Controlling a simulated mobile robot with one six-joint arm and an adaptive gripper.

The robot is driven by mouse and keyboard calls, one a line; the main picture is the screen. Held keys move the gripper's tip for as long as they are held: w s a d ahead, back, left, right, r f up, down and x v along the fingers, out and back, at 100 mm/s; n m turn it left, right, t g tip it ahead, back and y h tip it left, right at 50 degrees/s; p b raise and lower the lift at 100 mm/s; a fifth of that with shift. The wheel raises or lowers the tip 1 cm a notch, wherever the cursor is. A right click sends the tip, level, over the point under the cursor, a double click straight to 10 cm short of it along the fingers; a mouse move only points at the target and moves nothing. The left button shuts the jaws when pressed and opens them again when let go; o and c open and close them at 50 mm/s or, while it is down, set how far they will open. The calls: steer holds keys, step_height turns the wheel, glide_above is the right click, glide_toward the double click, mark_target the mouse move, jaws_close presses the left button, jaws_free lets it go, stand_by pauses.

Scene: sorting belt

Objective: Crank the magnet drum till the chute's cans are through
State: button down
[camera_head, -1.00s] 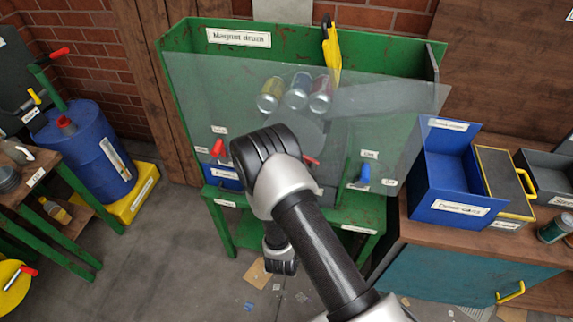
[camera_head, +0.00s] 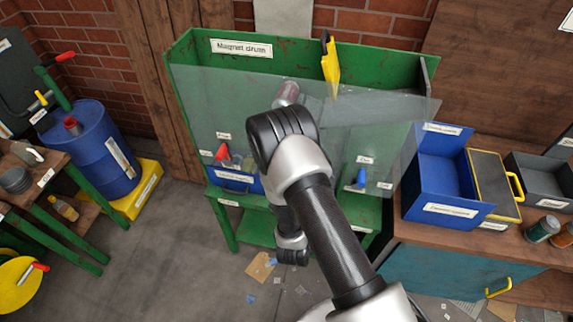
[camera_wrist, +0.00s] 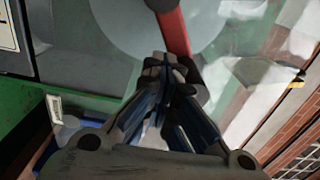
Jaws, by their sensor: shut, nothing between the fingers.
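The green magnet drum machine (camera_head: 350,57) stands behind a clear pane. One reddish can (camera_head: 287,93) shows behind the pane, just above my arm; any other cans there are hidden or gone from sight. My arm covers the drum and crank in the head view. In the wrist view, the grey drum disc (camera_wrist: 120,25) and a red crank bar (camera_wrist: 172,30) show through or beside the pane. My gripper (camera_wrist: 167,75) is shut and empty, its fingertips at the lower end of the red bar; whether they touch it I cannot tell.
A red lever (camera_head: 221,153) is left of my arm, above a blue bin (camera_head: 235,178); a blue lever (camera_head: 361,178) is at right. Scraps lie on the floor.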

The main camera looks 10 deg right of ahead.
steer(key=shift+d+r, duration=0.1)
steer(key=shift+r, duration=0.55)
steer(key=f+b+v, duration=0.1)
steer(key=f+v, duration=0.1)
steer(key=v, duration=0.7)
steer(key=shift+d, duration=0.25)
steer(key=shift+s+r, duration=0.1)
stand_by(0.4)
